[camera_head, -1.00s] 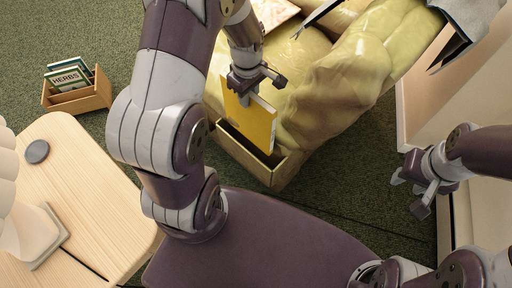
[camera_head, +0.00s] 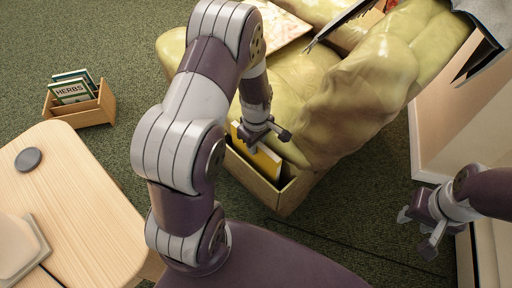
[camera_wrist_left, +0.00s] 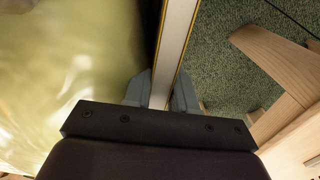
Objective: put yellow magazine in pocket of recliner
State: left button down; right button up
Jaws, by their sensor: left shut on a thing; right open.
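The yellow magazine (camera_head: 262,161) stands upright, its lower part inside the wooden pocket (camera_head: 259,186) on the side of the yellow-green recliner (camera_head: 352,88). My left gripper (camera_head: 268,136) is shut on its upper edge. In the left wrist view the magazine (camera_wrist_left: 178,40) shows edge-on between the two fingers (camera_wrist_left: 161,92), with the recliner (camera_wrist_left: 60,70) at left. How deep the magazine sits is hidden by the pocket's front wall. My right gripper (camera_head: 426,222) is open and empty at the right, away from the recliner.
A small wooden holder (camera_head: 92,114) with books, one marked HERBS, stands on the green carpet at left. A light wood table (camera_head: 75,200) with a dark round coaster (camera_head: 28,159) is at lower left. A flat magazine (camera_head: 283,27) lies on the recliner seat. A wall is at right.

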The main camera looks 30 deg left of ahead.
pick_arm(q)
jog(key=shift+f, duration=0.3)
jog(key=c, duration=1.2)
grip_release()
